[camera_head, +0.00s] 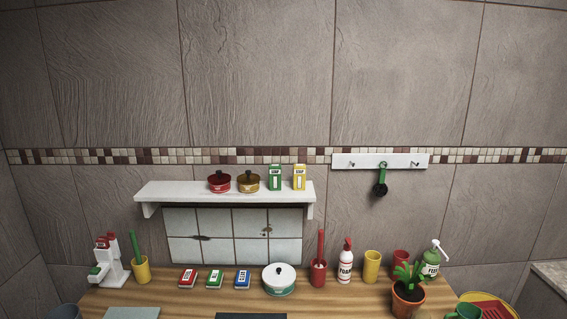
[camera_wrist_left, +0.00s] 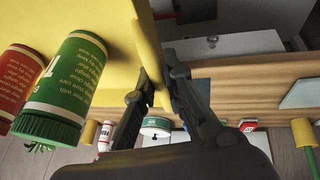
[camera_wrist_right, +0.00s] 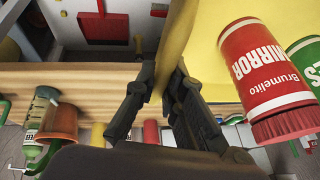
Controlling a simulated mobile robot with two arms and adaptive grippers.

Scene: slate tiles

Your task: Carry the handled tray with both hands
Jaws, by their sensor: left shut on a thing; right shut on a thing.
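The yellow handled tray fills the upper left of the left wrist view (camera_wrist_left: 105,18) and shows in the right wrist view (camera_wrist_right: 212,30). My left gripper (camera_wrist_left: 155,92) is shut on the tray's yellow edge or handle. My right gripper (camera_wrist_right: 165,85) is shut on the opposite side. A green-labelled bottle (camera_wrist_left: 70,85) and a red one (camera_wrist_left: 18,80) rest on the tray. In the right wrist view the red bottle reads MIRROR (camera_wrist_right: 262,75), with the green one (camera_wrist_right: 303,55) beside it. The head view shows neither the tray nor my grippers.
A wooden counter (camera_head: 330,300) runs along the tiled wall. On it stand a white-lidded pot (camera_head: 279,280), a foam bottle (camera_head: 345,262), a potted plant (camera_head: 407,295), a yellow cup (camera_head: 371,266) and small boxes (camera_head: 215,279). A white shelf (camera_head: 225,191) hangs above.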

